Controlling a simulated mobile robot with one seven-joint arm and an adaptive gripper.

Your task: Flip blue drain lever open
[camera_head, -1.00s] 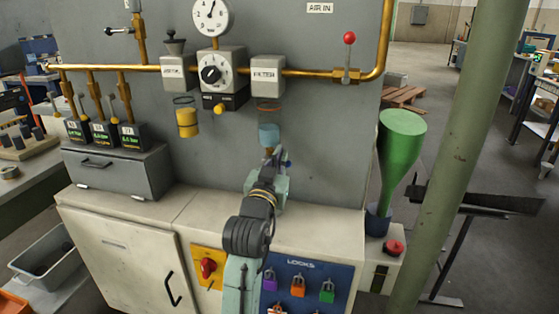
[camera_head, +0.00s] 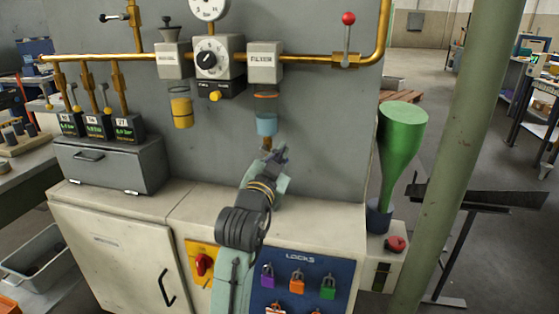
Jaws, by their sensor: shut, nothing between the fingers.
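The filter unit (camera_head: 265,62) hangs on the brass pipe, with a pale blue bowl (camera_head: 267,124) below it. A short brass drain stem (camera_head: 266,143) shows under the bowl. My gripper (camera_head: 282,151) is shut and empty, just below and to the right of the bowl, close to the drain stem. I cannot tell whether it touches the stem. The blue drain lever is not visible now; my gripper probably covers it, so its position cannot be told.
A brass pipe (camera_head: 310,58) crosses the grey panel, with a red-knobbed lever (camera_head: 348,40) at right. A yellow bowl (camera_head: 181,112) hangs left of the filter. The white cabinet top (camera_head: 200,207) is mostly clear. A green funnel (camera_head: 402,140) stands right.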

